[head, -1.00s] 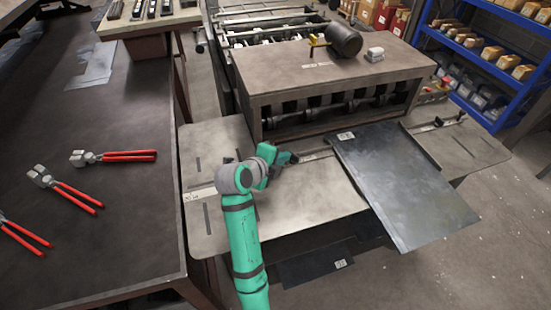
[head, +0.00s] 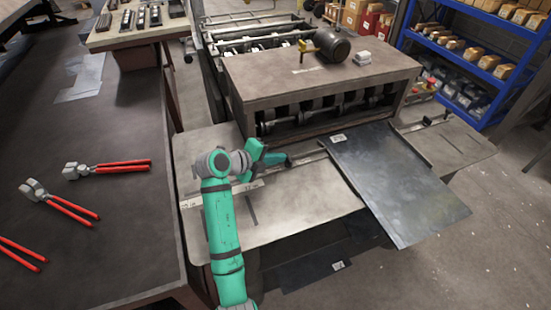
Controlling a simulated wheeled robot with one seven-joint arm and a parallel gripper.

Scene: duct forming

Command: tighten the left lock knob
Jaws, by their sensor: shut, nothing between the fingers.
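My gripper (head: 287,161) is low over the left part of the machine's feed table (head: 300,205), pointing right. It is shut with nothing held. It is at the left end of a thin guide rail (head: 312,156). I cannot make out the left lock knob; my gripper and wrist cover that end of the rail. Whether the fingers touch the knob cannot be told. A dark knob (head: 427,121) shows on the matching right rail.
A dark metal sheet (head: 395,185) lies on the feed table right of my gripper, overhanging the front. A bench (head: 110,220) with red-handled pliers (head: 115,168) is at left.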

